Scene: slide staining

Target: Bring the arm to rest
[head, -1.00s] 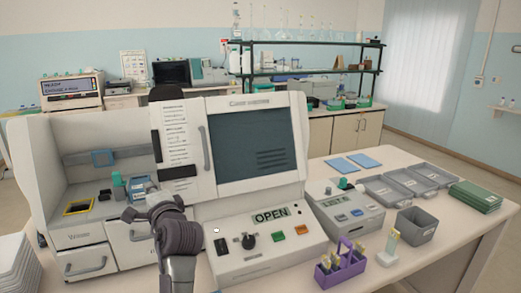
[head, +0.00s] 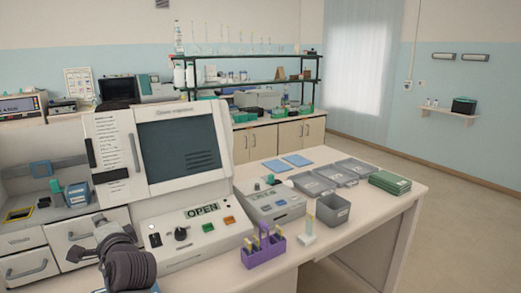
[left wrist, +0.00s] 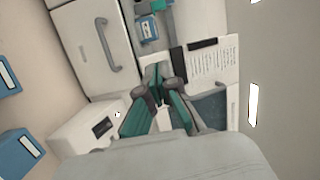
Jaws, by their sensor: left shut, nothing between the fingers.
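My left gripper (head: 100,221) shows at the lower left of the head view, at the end of a dark ribbed wrist, in front of the staining machine (head: 190,222). In the left wrist view my left gripper (left wrist: 158,74) points up the picture. Its green-padded fingers are together and nothing is held. Behind the fingers are the white drawer fronts and the printed panel of the machine (left wrist: 92,45). My right gripper is in neither view.
The machine's display reads OPEN. A purple slide rack (head: 263,252), a grey bin (head: 333,210), grey trays (head: 312,184) and a green stack (head: 390,182) stand to the right on the bench (head: 365,232). A blue box (head: 77,195) sits in the machine's left bay.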

